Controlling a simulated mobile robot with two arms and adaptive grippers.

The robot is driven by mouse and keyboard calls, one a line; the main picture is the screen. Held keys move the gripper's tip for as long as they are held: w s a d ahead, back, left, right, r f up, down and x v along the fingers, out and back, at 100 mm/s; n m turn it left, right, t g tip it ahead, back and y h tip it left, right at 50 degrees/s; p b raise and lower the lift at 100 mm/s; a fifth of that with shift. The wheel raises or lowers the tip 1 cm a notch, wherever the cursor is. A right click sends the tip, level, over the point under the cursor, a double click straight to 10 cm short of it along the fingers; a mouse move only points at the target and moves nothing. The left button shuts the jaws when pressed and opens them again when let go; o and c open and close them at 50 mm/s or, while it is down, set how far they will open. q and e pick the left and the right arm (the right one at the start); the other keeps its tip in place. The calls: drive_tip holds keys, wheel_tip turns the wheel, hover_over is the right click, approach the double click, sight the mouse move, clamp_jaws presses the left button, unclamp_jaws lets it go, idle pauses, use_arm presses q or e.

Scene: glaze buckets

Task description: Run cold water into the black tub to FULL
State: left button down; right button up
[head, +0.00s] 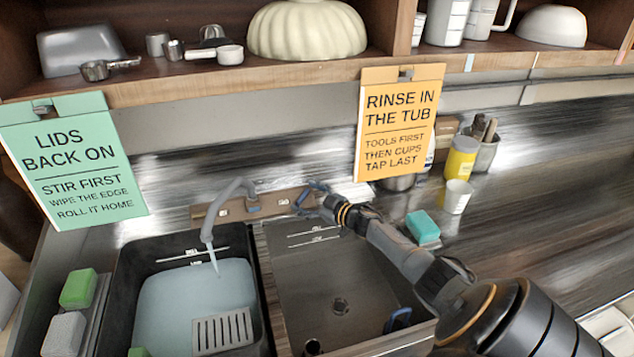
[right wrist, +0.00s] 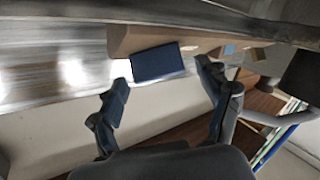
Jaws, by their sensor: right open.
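The black tub (head: 128,275) stands at the lower left in the head view. A thin stream of water (head: 214,262) runs into it from the grey spout (head: 207,225). The water surface (head: 180,300) lies close to the lower mark on the back wall, below the upper FULL line (head: 192,253). My right gripper (head: 308,198) is open beside the right end of the wooden tap block (head: 230,210). In the right wrist view, a dark blue block (right wrist: 157,63) on the wood lies ahead of the open fingers (right wrist: 160,82). Contact is not clear. My left gripper is out of view.
A grey slotted piece (head: 222,331) sits in the tub water. A second basin (head: 330,275) with a drain is right of the tub. A teal sponge (head: 423,227), white cup (head: 456,196) and yellow container (head: 461,158) stand right of my arm. An orange sign (head: 398,125) hangs above.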

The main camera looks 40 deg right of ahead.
drive_tip(key=s+r, duration=0.1)
drive_tip(key=s, duration=1)
drive_tip(key=shift+s+d+r, duration=0.25)
drive_tip(key=shift+s+d, duration=0.05)
drive_tip(key=shift+d, duration=0.15)
idle(6.5)
